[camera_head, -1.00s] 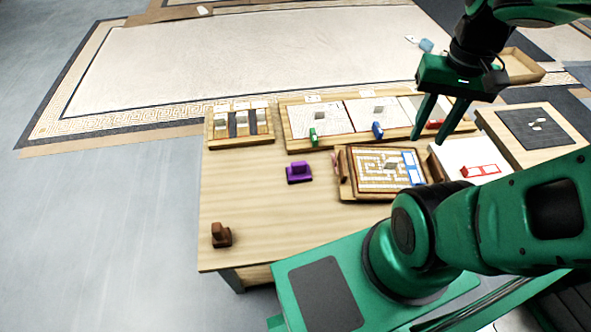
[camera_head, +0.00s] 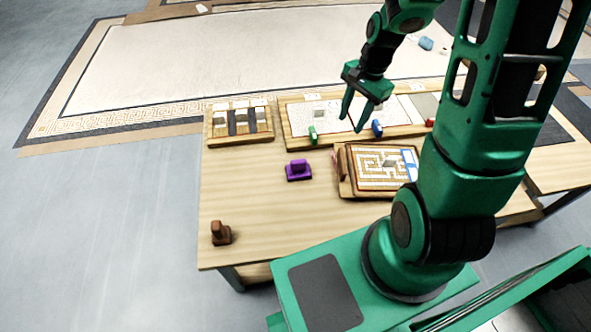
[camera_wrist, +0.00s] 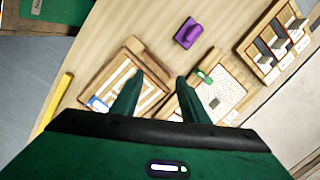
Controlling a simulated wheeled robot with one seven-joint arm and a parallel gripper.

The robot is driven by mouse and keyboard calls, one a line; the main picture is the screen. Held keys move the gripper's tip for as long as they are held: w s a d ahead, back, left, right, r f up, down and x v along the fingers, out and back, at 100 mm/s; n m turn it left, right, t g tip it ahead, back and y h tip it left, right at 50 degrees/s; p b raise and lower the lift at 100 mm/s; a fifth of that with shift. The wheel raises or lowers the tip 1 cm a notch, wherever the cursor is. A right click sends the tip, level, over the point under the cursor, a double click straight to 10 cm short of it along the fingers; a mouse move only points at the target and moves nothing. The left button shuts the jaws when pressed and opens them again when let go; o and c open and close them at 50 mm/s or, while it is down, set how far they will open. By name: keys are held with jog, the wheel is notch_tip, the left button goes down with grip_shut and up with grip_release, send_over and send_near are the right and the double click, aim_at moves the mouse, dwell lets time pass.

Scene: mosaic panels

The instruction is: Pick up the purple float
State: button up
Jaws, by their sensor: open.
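The purple float (camera_head: 298,170) sits on the wooden table, left of the framed mosaic panel, with a block-like handle on a flat base. It also shows in the wrist view (camera_wrist: 187,33), near the top middle, beyond my fingertips. My gripper (camera_head: 350,123) is open and empty, above the back panels, to the right of and behind the float. In the wrist view its two fingers (camera_wrist: 158,84) are spread apart, with nothing between them but the table and panel edges below. Nothing hides the float.
A framed mosaic panel (camera_head: 346,188) lies right of the float. A green float (camera_head: 312,135) and a blue float (camera_head: 377,128) stand on the back board. A sample board (camera_head: 211,139) lies back left. A brown float (camera_head: 221,233) stands front left. Table between is clear.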

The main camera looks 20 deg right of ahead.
aim_at(299, 160)
jog(key=w+a+f+m+y, duration=0.1)
jog(key=w+a+f+m, duration=0.1)
jog(key=f, duration=0.4)
jog(key=w+a+f+m+y, duration=0.1)
jog(key=w+a+f+m, duration=0.1)
jog(key=a+f, duration=0.3)
jog(key=w+a+f+m+y, duration=0.1)
jog(key=w+a+f+m, duration=0.1)
jog(key=f, duration=0.5)
jog(key=shift+w+a+f, duration=0.1)
jog(key=shift+w+a, duration=0.65)
jog(key=shift+a, duration=0.3)
jog(key=shift+s+x, duration=0.1)
jog(key=shift+x, duration=1.25)
jog(key=shift+s+x, duration=0.15)
jog(key=shift+x, duration=1.15)
grip_shut()
